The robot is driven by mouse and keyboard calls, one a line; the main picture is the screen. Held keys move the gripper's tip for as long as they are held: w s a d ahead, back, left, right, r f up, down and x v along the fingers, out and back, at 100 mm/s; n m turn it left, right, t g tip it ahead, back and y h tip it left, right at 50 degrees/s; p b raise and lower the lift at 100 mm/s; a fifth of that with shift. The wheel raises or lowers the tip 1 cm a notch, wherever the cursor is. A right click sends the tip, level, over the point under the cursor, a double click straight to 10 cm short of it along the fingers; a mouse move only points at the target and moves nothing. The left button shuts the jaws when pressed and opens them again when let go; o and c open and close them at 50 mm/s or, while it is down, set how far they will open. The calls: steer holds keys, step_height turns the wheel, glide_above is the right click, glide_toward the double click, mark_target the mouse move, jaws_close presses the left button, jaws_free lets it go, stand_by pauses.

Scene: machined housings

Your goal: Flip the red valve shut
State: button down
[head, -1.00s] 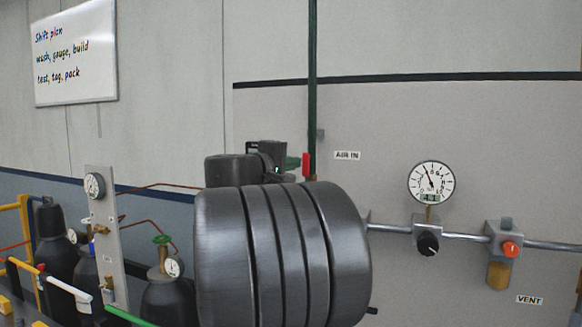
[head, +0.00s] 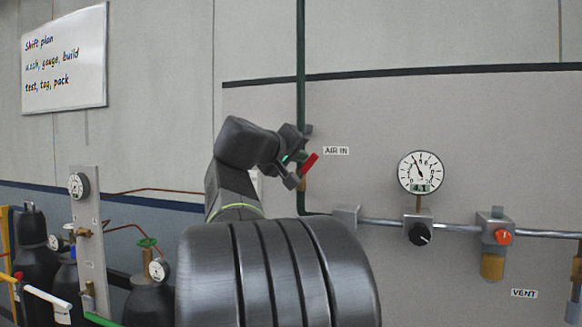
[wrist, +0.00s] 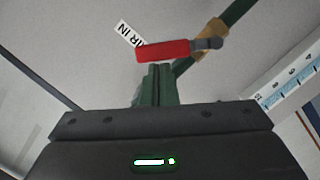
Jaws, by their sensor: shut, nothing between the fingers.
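The red valve lever (head: 309,163) sits on the dark green upright pipe (head: 301,60), left of the AIR IN label (head: 336,150). It is tilted, its free end pointing up and right, away from the pipe line. In the wrist view the red lever (wrist: 163,50) lies nearly level just beyond my fingertips, its pivot end to the right by a brass fitting (wrist: 212,35). My gripper (head: 298,160) is at the lever's left; its green fingers (wrist: 155,85) are together and empty. I cannot tell whether they touch the lever.
Right of the lever, a horizontal pipe carries a gauge (head: 420,172), a black knob (head: 420,234) and an orange-red knob (head: 503,237) above the VENT label (head: 524,293). Gas cylinders (head: 150,297) and a gauge post (head: 88,240) stand at the left.

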steer(key=d+f+m+b, duration=0.1)
steer(key=m, duration=0.1)
steer(key=s+d+m+y+b, duration=0.1)
steer(key=b, duration=0.1)
steer(key=shift+d+f+m, duration=0.2)
steer(key=shift+f+m, duration=0.2)
steer(key=shift+s+d+f+m+y+b, duration=0.2)
steer(key=shift+d+f+m+y+b, duration=0.35)
steer(key=shift+m+b, duration=0.55)
steer(key=shift+s+d+f+m+y+b, duration=0.15)
steer(key=shift+d+f+m+y+b, duration=0.35)
steer(key=shift+m+b, duration=0.55)
steer(key=shift+a+f, duration=0.1)
steer(key=shift+a, duration=0.05)
step_height(320, 180, up, 5)
steer(key=p, duration=0.4)
steer(key=b, duration=0.2)
glide_toward(310, 163)
steer(key=s, duration=0.1)
steer(key=s+d+r, duration=0.1)
steer(key=s, duration=0.1)
steer(key=shift+d+r, duration=0.2)
steer(key=shift+d, duration=0.05)
steer(key=shift+w, duration=0.1)
